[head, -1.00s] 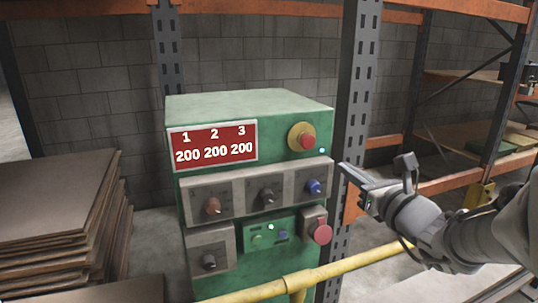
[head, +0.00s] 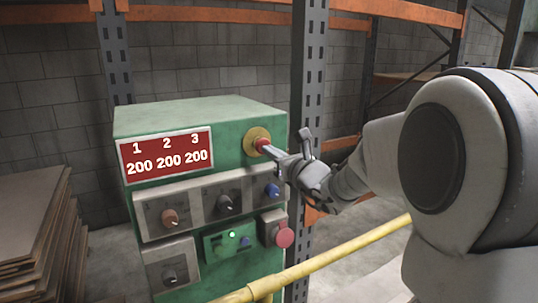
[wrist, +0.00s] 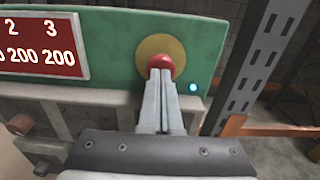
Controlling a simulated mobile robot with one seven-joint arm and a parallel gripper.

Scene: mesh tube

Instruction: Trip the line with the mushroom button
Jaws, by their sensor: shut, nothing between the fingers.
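The green control cabinet (head: 190,112) carries a red mushroom button (head: 261,143) on a round yellow plate (head: 252,134) at its upper right. In the wrist view the red button (wrist: 160,62) shows just beyond my fingertips, on its yellow plate (wrist: 148,47). My gripper (head: 265,149) is shut and empty, its fingertips at the lower front of the button. They look touching or very nearly so; I cannot tell whether the button is pressed in. A second red round button (head: 284,237) sits lower, on a grey box at the cabinet's right edge.
A red display (head: 167,156) reads 200 under 1, 2 and 3. Knobs in brown (head: 170,217), black (head: 225,203) and blue (head: 271,190) sit below. A green lamp (head: 232,234) and a cyan lamp (wrist: 193,87) glow. A yellow rail (head: 330,262) crosses in front; a rack post (head: 310,75) stands behind.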

